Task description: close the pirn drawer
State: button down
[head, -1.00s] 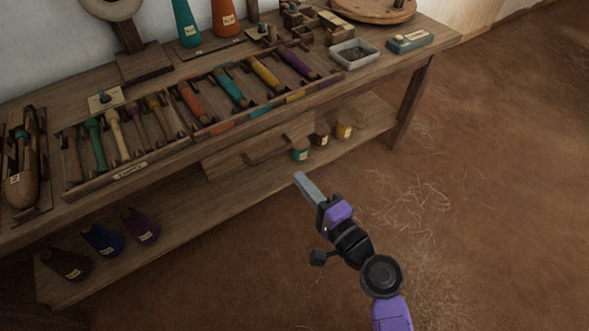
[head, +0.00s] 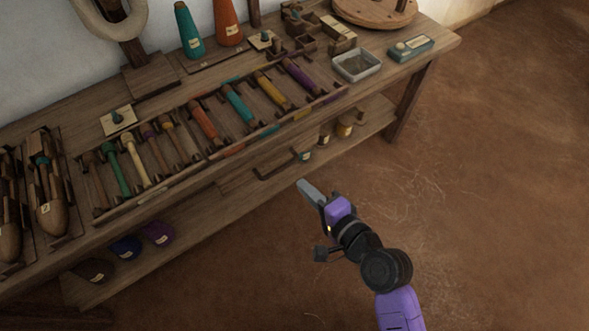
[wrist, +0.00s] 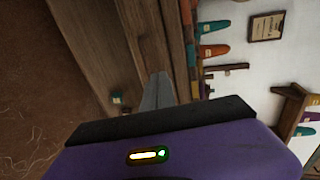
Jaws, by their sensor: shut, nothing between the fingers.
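The pirn drawer (head: 236,186) is a plain wooden front under the bench top, with a dark bar handle (head: 276,171). How far it stands out is hard to tell from this angle. My gripper (head: 301,184) is shut and empty, its grey fingers pointing up and left towards the handle. In the head view the fingertips appear just below and right of the handle; I cannot tell whether they touch anything. In the wrist view the shut fingers (wrist: 157,88) lie in front of brown wooden boards, and the handle is not clearly visible.
The bench top (head: 75,128) above carries a rack of coloured pirns (head: 237,103), a grey tray (head: 357,64) and cones. Small pots (head: 344,129) stand on the lower shelf (head: 385,112), right of the drawer. The earthen floor (head: 480,200) right of the bench is clear.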

jog(key=b, duration=0.2)
send_near(271, 152)
jog(key=x, duration=0.5)
jog(key=shift+w+f, duration=0.1)
jog(key=shift+f, duration=0.15)
jog(key=shift+w+a, duration=0.35)
jog(key=shift+w, duration=0.15)
